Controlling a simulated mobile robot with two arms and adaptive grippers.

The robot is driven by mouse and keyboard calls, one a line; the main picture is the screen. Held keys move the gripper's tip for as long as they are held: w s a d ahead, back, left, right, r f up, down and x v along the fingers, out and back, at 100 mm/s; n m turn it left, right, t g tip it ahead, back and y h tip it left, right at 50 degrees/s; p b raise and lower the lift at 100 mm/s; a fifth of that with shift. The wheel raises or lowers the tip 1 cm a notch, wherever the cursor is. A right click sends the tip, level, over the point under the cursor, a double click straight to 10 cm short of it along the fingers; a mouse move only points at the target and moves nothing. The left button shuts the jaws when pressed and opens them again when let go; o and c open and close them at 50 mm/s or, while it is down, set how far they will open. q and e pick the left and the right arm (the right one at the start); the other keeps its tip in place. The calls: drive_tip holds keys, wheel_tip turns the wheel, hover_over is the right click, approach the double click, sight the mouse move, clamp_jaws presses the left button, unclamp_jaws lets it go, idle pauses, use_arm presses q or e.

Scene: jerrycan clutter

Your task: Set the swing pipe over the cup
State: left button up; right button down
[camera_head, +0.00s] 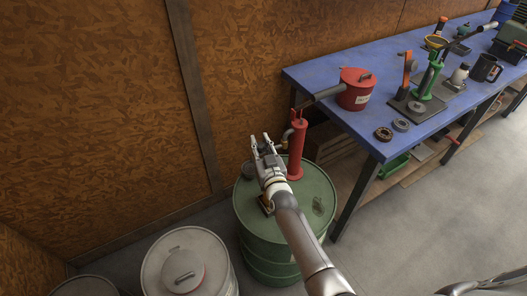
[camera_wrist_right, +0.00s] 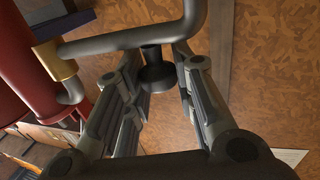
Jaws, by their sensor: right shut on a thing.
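A red hand pump (camera_head: 298,152) stands upright on a green drum (camera_head: 315,215). In the right wrist view the pump's red body (camera_wrist_right: 25,60) is at left, with a brass collar (camera_wrist_right: 55,60). The grey swing pipe (camera_wrist_right: 120,41) runs right from the collar and bends upward in the picture. A dark knob (camera_wrist_right: 157,77) hangs from the pipe between the fingers. My right gripper (camera_head: 264,143) is shut on this knob, just left of the pump.
A blue table (camera_head: 325,72) bears a red can (camera_head: 356,90), a green-handled tool (camera_head: 430,78) and a black mug (camera_head: 486,68). A pale drum (camera_head: 215,272) stands at front left. A wooden wall (camera_head: 90,110) is close behind. Clear floor (camera_head: 430,215) lies to the right.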

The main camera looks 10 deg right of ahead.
drive_tip(key=shift+w+a, duration=0.1)
drive_tip(key=shift+r, duration=0.1)
drive_tip(key=c, duration=1.6)
unclamp_jaws()
drive_tip(key=shift+c, duration=0.2)
drive_tip(key=o, duration=0.4)
use_arm(q)
drive_tip(key=shift+w+d, duration=0.1)
drive_tip(key=shift+d, duration=0.15)
use_arm(e)
drive_tip(key=s, duration=1.2)
